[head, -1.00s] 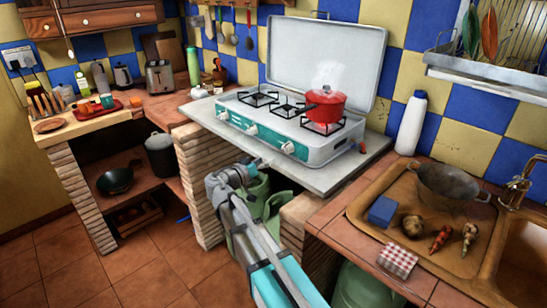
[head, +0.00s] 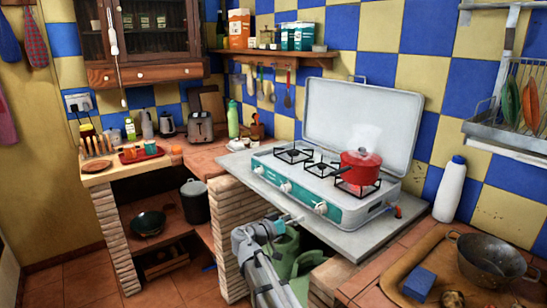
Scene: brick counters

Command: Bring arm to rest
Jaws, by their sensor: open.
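My arm rises from the bottom of the head view, in front of the stove counter. My gripper (head: 291,219) is at its end, small and partly merged with the counter's front edge. It is open, with nothing seen in it. It is just below and left of the stove's right-hand knob (head: 321,208). The white and teal camping stove (head: 292,188) stands on the grey slab with its lid up. A red pot (head: 360,167), steaming, sits on its right burner.
Green watering cans (head: 286,246) stand under the slab (head: 245,175), behind my arm. A white bottle (head: 450,190) stands right of the stove. A colander (head: 488,258) and blue sponge (head: 419,283) lie at lower right. Brick supports (head: 229,215) flank the opening. Floor shows at lower left.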

